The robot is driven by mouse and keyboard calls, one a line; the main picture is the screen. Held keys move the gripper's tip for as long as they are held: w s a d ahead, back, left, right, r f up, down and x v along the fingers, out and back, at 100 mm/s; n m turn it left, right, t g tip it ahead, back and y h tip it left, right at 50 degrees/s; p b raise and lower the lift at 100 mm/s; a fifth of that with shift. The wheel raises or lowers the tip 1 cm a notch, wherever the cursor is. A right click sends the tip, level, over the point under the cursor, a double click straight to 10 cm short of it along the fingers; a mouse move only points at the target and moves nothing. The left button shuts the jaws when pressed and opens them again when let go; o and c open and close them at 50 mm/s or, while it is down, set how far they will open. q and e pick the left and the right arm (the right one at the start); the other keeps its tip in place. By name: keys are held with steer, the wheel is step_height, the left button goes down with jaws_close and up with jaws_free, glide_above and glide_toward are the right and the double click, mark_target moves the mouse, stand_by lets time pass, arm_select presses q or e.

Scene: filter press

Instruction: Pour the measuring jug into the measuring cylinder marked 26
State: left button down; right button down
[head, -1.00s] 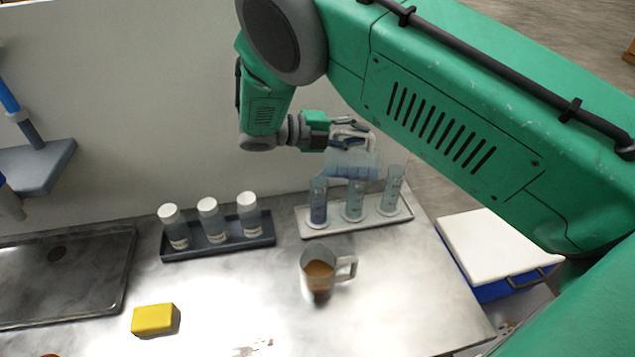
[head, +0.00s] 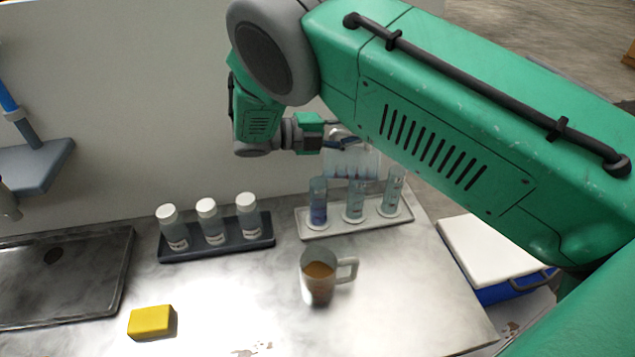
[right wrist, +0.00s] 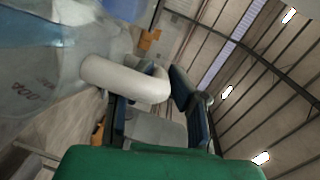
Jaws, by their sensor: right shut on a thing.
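My right gripper (head: 345,143) is shut on the white handle (right wrist: 125,78) of a clear measuring jug (head: 352,163) with bluish liquid. The jug is held in the air just behind and above the row of measuring cylinders; its exact tilt is hard to tell. In the right wrist view the jug (right wrist: 35,75) fills the left side. A left cylinder (head: 318,202) with blue liquid, a middle cylinder (head: 355,200) and a right cylinder (head: 392,192) stand upright on a pale tray (head: 340,231). Their markings are too small to read. My left gripper is not in view.
A second jug (head: 318,283) with brown liquid stands in front of the tray. A dark tray (head: 225,246) holds white-capped bottles to the left. A yellow sponge (head: 150,321) lies near the sink (head: 75,300). A blue cooler (head: 500,291) stands beyond the bench's right edge.

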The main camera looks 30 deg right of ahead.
steer(key=shift+w+a+r+h+b, duration=0.3)
steer(key=shift+a+h+b, duration=0.1)
steer(key=shift+h+b, duration=0.1)
